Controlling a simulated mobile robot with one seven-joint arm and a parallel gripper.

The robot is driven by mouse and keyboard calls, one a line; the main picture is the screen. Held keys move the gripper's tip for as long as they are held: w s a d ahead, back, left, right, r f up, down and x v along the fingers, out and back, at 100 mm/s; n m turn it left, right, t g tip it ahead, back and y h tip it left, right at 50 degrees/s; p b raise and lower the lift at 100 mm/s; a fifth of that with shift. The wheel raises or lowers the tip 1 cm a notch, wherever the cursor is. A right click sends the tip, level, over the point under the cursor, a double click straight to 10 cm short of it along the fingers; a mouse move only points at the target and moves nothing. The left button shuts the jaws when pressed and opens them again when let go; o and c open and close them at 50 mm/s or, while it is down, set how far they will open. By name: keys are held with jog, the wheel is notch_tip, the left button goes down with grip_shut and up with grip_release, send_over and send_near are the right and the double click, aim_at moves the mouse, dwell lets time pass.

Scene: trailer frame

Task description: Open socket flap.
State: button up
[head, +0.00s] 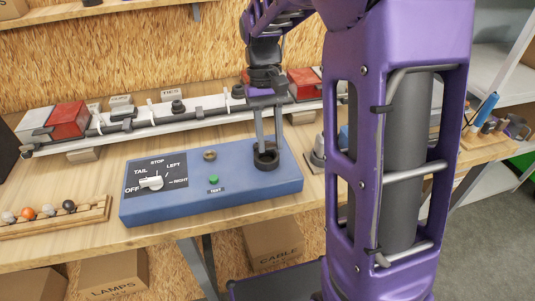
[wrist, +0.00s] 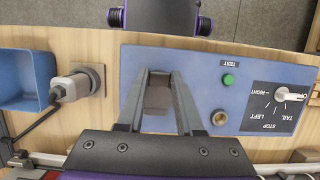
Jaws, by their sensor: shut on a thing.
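A blue test box (head: 205,190) stands on the wooden bench, with a black round socket (head: 266,161) at its right end. My gripper (head: 266,146) reaches down from above to this socket. In the wrist view my gripper (wrist: 160,74) has its two fingers on either side of a dark grey-brown piece, which looks like the socket flap (wrist: 158,99). The fingers are shut on it. The socket body is mostly hidden there, and I cannot tell how far the flap is raised.
The box carries a rotary switch (head: 151,182), a green test button (head: 214,180) and a brass fitting (head: 209,155). Behind stands a trailer light bar (head: 150,121) with red lamps. In the wrist view a grey plug (wrist: 76,87) and a blue bin (wrist: 25,80) lie left of the box.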

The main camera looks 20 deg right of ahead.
jog(key=shift+w+r, duration=0.15)
jog(key=shift+r, duration=0.1)
jog(key=shift+w+r+p, duration=0.5)
jog(key=shift+w+r, duration=0.35)
jog(key=shift+r, duration=0.05)
jog(key=shift+w, duration=0.1)
jog(key=shift+w+r, duration=0.4)
jog(key=shift+w, duration=0.2)
jog(key=shift+w+r, duration=0.35)
jog(key=shift+w, duration=0.25)
jog(key=shift+w+r, duration=0.15)
jog(key=shift+w, duration=0.55)
jog(key=shift+w+r, duration=0.15)
jog(key=shift+w, duration=0.5)
